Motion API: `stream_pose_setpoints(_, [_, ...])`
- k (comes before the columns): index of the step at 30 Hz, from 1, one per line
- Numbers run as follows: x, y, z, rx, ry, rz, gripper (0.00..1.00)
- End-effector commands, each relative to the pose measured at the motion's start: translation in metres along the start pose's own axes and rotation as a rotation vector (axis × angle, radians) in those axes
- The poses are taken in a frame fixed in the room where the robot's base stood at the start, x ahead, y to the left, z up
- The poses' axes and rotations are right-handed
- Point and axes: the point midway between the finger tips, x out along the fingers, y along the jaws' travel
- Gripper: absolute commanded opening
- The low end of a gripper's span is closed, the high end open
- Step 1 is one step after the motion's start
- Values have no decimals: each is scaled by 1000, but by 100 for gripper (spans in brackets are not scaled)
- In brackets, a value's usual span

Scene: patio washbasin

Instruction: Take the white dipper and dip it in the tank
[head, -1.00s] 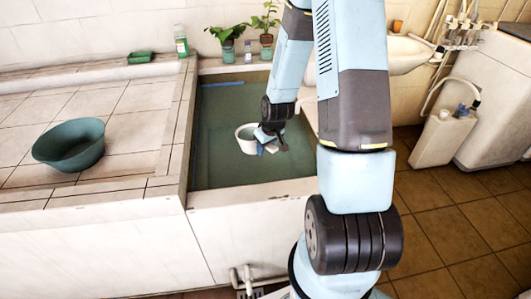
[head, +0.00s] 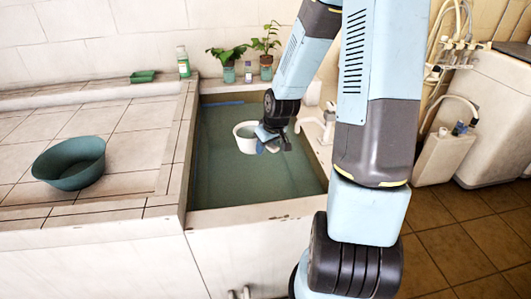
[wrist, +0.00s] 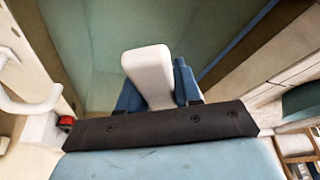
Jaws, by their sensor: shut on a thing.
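The white dipper (head: 240,132) is a round cup, seen upright over the green water of the tank, in its rear half. I cannot tell whether its base touches the water. My gripper (head: 268,146) is at the dipper's right side, shut on its handle. In the wrist view the white handle (wrist: 150,70) stands between the two blue fingers, and the cup is hidden. The tank (head: 255,213) has a pale rim, with the water surface below it.
A green basin (head: 68,165) stands on the tiled ledge to the left. Potted plants (head: 266,72), a green-capped bottle (head: 183,66) and a green soap dish (head: 143,76) line the back ledge. A white tap (head: 318,124) is right of the tank. The front water is clear.

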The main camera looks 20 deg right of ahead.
Motion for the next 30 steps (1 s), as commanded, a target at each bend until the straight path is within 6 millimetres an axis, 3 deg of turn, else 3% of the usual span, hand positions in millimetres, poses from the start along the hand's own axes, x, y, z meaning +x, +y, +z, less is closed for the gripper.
stream_pose_setpoints(13, [-38, 1, -14, 2, 32, 3, 0])
stream_pose_setpoints(30, [-41, 0, -16, -1, 34, 2, 0])
